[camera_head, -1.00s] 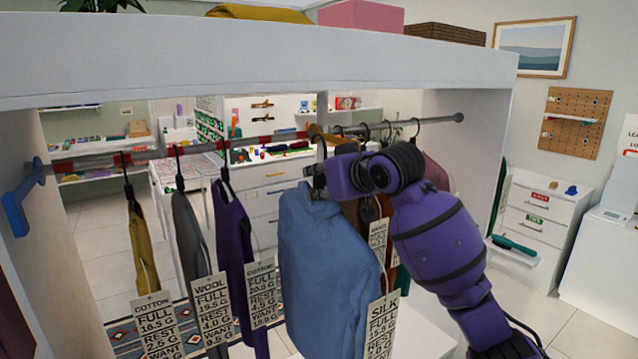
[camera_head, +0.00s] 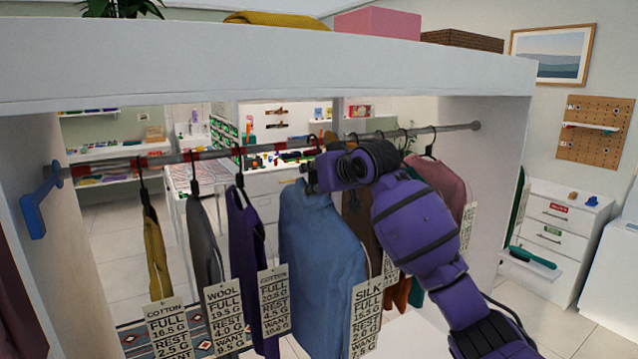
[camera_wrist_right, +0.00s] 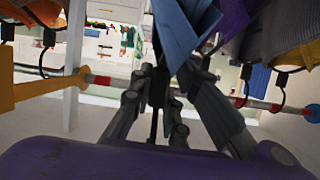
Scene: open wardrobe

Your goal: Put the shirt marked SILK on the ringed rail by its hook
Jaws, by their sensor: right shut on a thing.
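The blue shirt (camera_head: 318,240) with the SILK tag (camera_head: 366,318) hangs upright in front of the rail, right of the purple garment. My right gripper (camera_head: 308,180) is shut at its top, just below rail height. In the right wrist view the gripper (camera_wrist_right: 160,88) also shows, with blue cloth (camera_wrist_right: 184,30) beyond the fingers. The shirt's hook is mostly hidden by the gripper; I cannot tell whether it touches the rail. The ringed rail (camera_head: 213,154) has red bands and runs behind the shirt; it also shows in the right wrist view (camera_wrist_right: 100,80). My left gripper is not in view.
Yellow (camera_head: 155,250), grey (camera_head: 203,240) and purple (camera_head: 245,255) garments hang left of the shirt. Brown and pink (camera_head: 440,185) garments hang to the right, partly behind my arm. A blue bracket (camera_head: 39,203) stands at the left. The wardrobe top (camera_head: 250,65) spans above.

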